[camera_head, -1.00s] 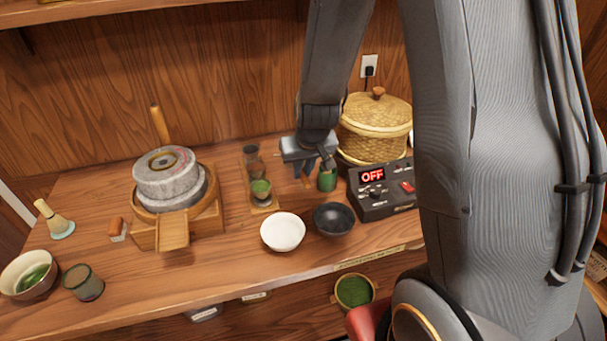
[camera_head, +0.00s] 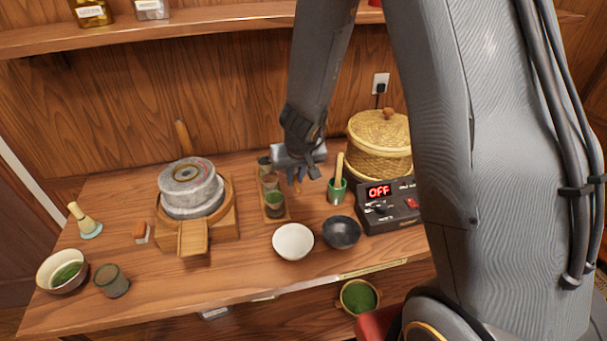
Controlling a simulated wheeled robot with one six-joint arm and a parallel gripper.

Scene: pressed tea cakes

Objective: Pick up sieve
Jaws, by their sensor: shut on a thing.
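My gripper (camera_head: 298,180) hangs above the back middle of the wooden table, over the small wooden tray (camera_head: 286,216). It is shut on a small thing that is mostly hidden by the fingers. Only a brownish bit shows below them, so I cannot tell what it is. I cannot clearly make out a sieve in this view. A round, tan-rimmed vessel of green powder (camera_head: 359,295) sits below the table's front edge, far from my gripper. Whether it has a mesh is too small to tell.
A stone mill (camera_head: 191,187) stands left. A white bowl (camera_head: 293,241) and dark bowl (camera_head: 341,232) sit in front. A green cup with a wooden handle (camera_head: 337,190), a lidded basket (camera_head: 380,146) and a control box reading OFF (camera_head: 390,206) stand right. A shelf (camera_head: 220,26) runs above.

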